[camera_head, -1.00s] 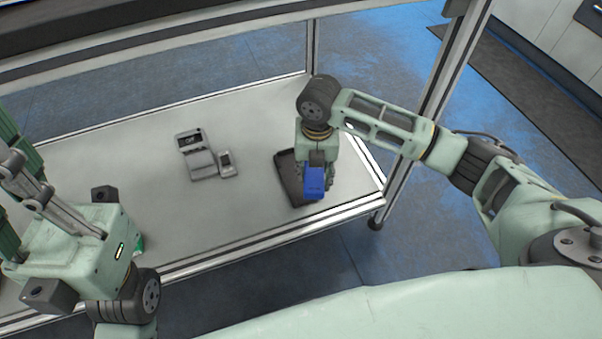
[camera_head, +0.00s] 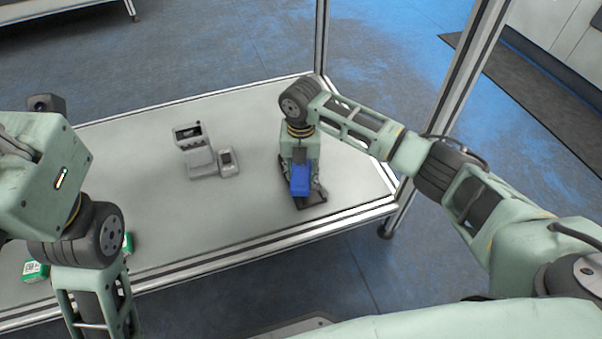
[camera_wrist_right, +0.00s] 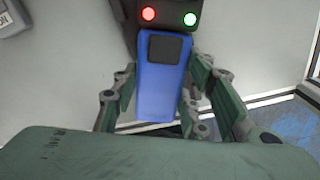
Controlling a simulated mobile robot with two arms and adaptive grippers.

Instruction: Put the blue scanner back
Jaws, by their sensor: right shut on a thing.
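The blue scanner (camera_head: 299,182) is in my right gripper (camera_head: 301,172), over a dark flat tray (camera_head: 309,208) near the front right of the table. In the right wrist view, the scanner's blue handle (camera_wrist_right: 163,95) lies between the two green fingers, which are shut on it. Its dark end at the top shows a red and a green light. I cannot tell whether the scanner touches the tray, which is mostly hidden by the gripper.
Green and white boxes (camera_head: 35,270) lie at the front left, partly behind my left arm. The table's metal frame post (camera_head: 450,85) rises near my right arm. The middle front of the table is clear.

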